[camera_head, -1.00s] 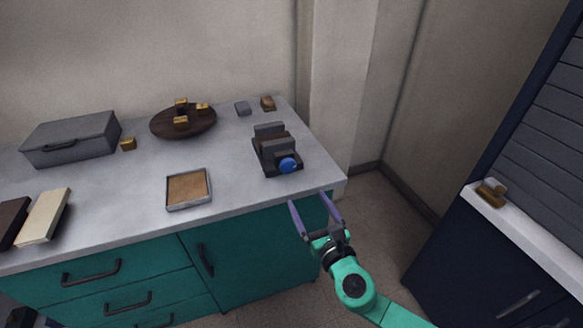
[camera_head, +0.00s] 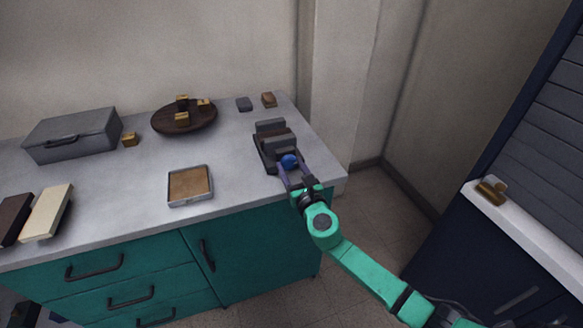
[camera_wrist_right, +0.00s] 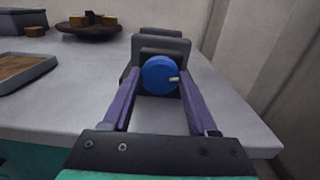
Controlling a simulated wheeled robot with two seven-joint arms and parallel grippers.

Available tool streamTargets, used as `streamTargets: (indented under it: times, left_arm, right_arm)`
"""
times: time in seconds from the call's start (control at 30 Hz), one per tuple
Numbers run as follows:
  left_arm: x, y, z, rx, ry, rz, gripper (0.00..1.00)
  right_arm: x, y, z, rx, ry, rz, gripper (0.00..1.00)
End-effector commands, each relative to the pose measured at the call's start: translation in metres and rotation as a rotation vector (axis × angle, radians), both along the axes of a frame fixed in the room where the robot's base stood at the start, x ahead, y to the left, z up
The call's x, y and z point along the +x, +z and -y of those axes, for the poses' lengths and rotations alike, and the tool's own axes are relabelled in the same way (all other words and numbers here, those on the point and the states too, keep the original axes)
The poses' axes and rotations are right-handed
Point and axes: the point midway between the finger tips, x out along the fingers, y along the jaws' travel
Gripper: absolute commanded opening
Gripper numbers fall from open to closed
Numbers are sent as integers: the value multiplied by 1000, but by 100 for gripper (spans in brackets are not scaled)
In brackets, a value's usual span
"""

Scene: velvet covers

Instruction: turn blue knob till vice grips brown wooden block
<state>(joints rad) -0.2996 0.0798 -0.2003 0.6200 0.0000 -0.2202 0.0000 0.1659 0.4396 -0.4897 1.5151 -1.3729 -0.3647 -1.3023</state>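The vice (camera_head: 264,152) stands on the grey worktop near its right end, jaws upright. Its round blue knob (camera_head: 289,161) faces the front edge; a small pale pin shows on the knob (camera_wrist_right: 160,75) in the right wrist view. My right gripper (camera_head: 287,172) has its purple fingers (camera_wrist_right: 160,88) on either side of the knob, apart; I cannot tell whether they touch it. My left gripper is not in view.
A dark round board (camera_head: 170,124) carries several small wooden pieces. A framed tray (camera_head: 190,186) lies left of the vice, with clear worktop between. A grey case (camera_head: 72,134) stands far left.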

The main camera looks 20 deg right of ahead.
Motion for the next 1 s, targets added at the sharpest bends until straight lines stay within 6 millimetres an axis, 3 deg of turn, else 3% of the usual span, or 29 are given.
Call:
streamTargets:
  times: [0.03, 0.07, 0.47, 1.0]
  left_arm:
    - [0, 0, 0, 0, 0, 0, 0]
    - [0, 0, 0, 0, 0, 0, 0]
    - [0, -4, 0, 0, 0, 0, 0]
    - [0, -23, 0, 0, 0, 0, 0]
  right_arm:
    - [0, 0, 0, 0, 0, 0, 13]
    - [0, 0, 0, 0, 0, 0, 3]
    - [0, -1, 0, 65, 1, -3, 4]
    - [-1, -2, -1, 495, 0, -32, 4]
